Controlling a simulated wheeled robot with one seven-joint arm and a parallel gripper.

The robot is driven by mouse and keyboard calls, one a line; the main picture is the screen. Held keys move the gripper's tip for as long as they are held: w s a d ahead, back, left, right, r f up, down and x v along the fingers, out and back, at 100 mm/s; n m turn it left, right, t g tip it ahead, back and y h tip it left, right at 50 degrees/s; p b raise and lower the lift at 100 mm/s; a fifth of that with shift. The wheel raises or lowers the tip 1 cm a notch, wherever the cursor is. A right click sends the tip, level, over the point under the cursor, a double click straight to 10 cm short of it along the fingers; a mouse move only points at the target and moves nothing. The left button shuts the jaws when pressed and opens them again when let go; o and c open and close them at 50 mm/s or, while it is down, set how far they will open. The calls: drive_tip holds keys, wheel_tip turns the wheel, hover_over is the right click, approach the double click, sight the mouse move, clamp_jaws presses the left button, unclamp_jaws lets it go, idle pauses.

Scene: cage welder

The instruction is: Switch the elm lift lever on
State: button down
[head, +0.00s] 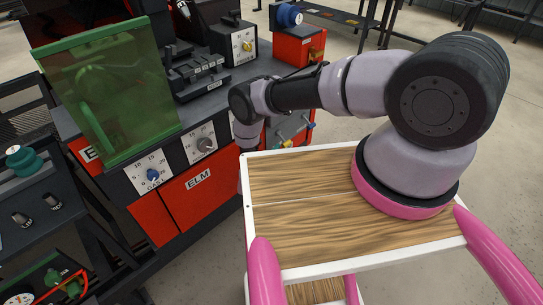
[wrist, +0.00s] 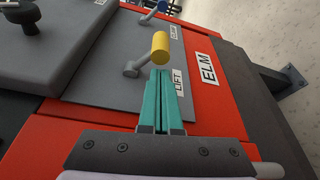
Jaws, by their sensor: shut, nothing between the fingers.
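The elm lift lever has a grey stem and a yellow knob (wrist: 161,46) in the wrist view. It stands on a grey panel above the LIFT label, with its pivot left of the knob. The yellow knob also shows small in the head view (head: 287,143). My gripper (wrist: 161,73) has teal fingers shut together, with nothing between them. Its fingertips are just below the knob in the wrist view, beside the lever; I cannot tell whether they touch it. In the head view my wrist hides part of the panel.
A second lever with a blue knob (wrist: 162,5) stands farther along the panel. The ELM label (wrist: 208,68) is on the red housing at right. A dark round-knobbed part (wrist: 29,17) is at upper left. A green transparent guard (head: 110,90) stands left in the head view.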

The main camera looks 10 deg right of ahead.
sight(282, 139)
drive_tip(key=shift+x, duration=1.1)
drive_tip(key=shift+r, duration=0.1)
drive_tip(key=shift+s+d+r+n, duration=0.35)
drive_tip(key=shift+r+n, duration=0.1)
drive_tip(key=shift+n, duration=0.15)
